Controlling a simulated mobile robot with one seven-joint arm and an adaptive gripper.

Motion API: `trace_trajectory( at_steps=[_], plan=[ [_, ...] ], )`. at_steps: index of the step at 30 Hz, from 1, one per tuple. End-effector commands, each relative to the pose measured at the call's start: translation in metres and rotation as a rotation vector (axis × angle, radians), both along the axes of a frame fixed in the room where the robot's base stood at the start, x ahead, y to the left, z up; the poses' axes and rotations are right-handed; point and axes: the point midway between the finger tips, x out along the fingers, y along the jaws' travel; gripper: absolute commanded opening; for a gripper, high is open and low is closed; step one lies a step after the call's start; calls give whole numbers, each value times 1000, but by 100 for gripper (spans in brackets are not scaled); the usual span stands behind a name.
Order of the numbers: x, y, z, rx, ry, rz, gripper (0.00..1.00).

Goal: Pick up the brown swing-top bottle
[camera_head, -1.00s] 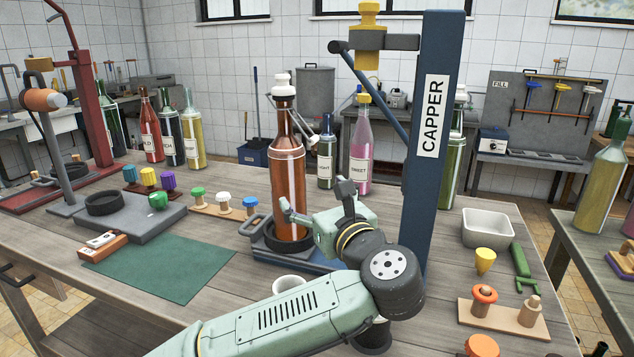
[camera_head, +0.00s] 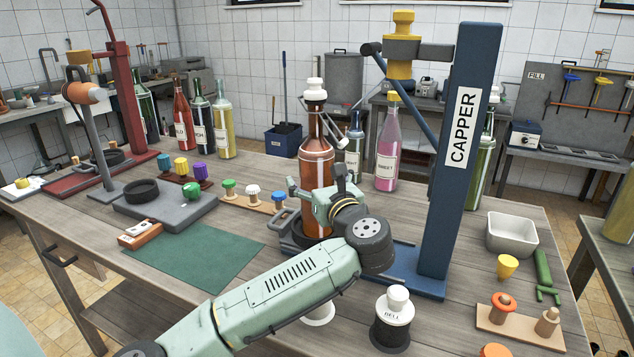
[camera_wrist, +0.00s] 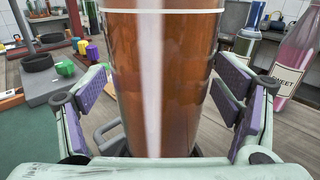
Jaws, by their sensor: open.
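The brown swing-top bottle (camera_head: 316,155) stands upright on the base of the blue capper (camera_head: 462,150), in a dark ring. It has a white stopper on top and a wire bail at its neck. My gripper (camera_head: 322,190) is open at the bottle's body, with a finger on either side. In the wrist view the brown bottle (camera_wrist: 165,80) fills the space between the purple-padded fingers of my gripper (camera_wrist: 165,105). Gaps show between the pads and the glass. The bottle's lower part is partly hidden by my gripper.
A pink bottle (camera_head: 388,150) and a dark bottle (camera_head: 353,150) stand behind. A white-topped black bell (camera_head: 393,318) stands at the front, right of my forearm. A white bin (camera_head: 511,234) is at right. The green mat (camera_head: 195,255) is clear.

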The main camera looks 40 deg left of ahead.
Motion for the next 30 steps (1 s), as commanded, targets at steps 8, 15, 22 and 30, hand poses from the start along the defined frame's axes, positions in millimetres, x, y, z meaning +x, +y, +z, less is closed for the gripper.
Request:
trace_trajectory(
  at_steps=[8,15,22,30],
  plan=[
    [1,1,-1,0,-1,-1,80],
    [1,0,0,0,-1,-1,64],
    [1,0,0,0,-1,-1,49],
    [1,1,0,0,-1,-1,31]
  ],
)
